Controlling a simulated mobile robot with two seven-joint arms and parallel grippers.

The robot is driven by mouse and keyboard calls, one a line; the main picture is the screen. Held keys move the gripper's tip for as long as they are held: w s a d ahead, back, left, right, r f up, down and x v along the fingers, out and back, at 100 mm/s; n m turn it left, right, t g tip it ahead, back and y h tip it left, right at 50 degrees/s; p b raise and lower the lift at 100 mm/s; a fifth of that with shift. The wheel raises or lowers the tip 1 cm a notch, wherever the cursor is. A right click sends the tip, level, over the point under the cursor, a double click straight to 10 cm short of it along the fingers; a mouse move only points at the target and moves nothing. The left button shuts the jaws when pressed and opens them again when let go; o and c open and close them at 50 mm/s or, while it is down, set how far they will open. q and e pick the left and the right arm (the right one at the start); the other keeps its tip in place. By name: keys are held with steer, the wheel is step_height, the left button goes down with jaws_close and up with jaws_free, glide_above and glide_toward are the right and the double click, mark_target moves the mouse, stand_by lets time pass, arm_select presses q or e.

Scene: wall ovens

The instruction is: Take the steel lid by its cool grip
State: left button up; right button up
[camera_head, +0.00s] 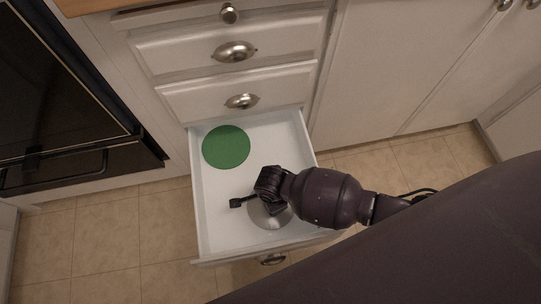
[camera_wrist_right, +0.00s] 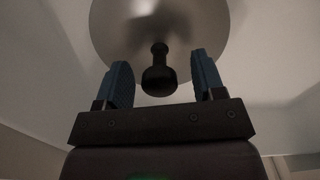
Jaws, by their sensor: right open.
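The steel lid (camera_head: 268,217) lies in the open white drawer, partly covered by my right gripper (camera_head: 265,195) in the head view. In the right wrist view the round grey lid (camera_wrist_right: 215,30) fills the top middle. Its dark grip (camera_wrist_right: 159,76) stands between the two blue fingers of my right gripper (camera_wrist_right: 161,68). The fingers are open, with a gap on each side of the grip. A short black piece (camera_head: 237,203) shows left of the lid in the head view; I cannot tell what it belongs to. My left gripper is not in view.
A flat green disc (camera_head: 226,147) lies at the back left of the drawer (camera_head: 208,232). Closed drawers with metal pulls (camera_head: 234,52) are above it. A black oven (camera_head: 60,100) stands at the left. Tiled floor (camera_head: 105,235) is clear at the lower left.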

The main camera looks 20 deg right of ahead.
steer(key=c, duration=1.1)
steer(key=shift+o, duration=0.2)
steer(key=shift+r, duration=0.1)
